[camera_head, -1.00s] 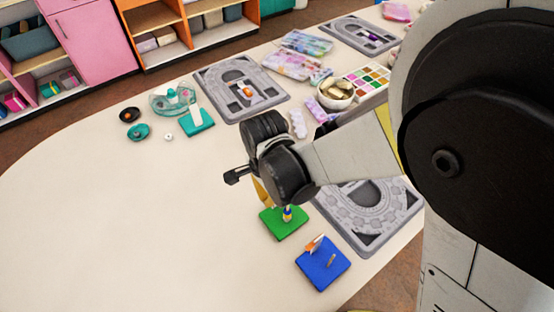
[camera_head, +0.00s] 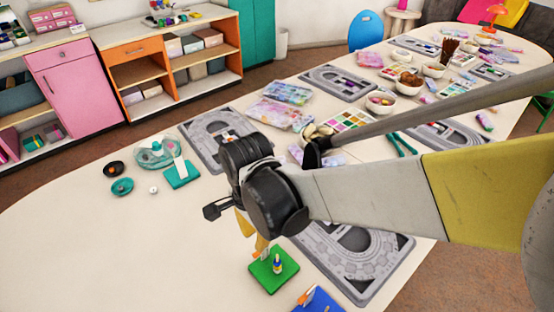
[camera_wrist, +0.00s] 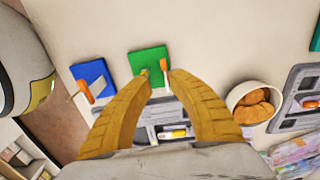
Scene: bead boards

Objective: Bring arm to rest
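My gripper (camera_head: 256,238) hangs from my arm over the table, its yellow fingers pointing down just above and behind the green board (camera_head: 262,281). The wrist view shows its two yellow fingers (camera_wrist: 161,82) apart, with nothing held between them. The green board also shows beyond the fingertips in the wrist view (camera_wrist: 149,56). A small bottle-like piece with a blue band (camera_head: 277,264) stands on it. The blue board (camera_head: 325,303), with an orange-topped piece, is cut off at the bottom of the head view; the wrist view shows it whole (camera_wrist: 92,72).
A grey arched board (camera_head: 372,280) lies right of the gripper. Another (camera_head: 200,150) lies behind it. A teal board (camera_head: 182,178) and small dishes sit at the left. A bowl (camera_wrist: 240,95) stands close to the right finger. The front left table (camera_head: 110,250) is clear.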

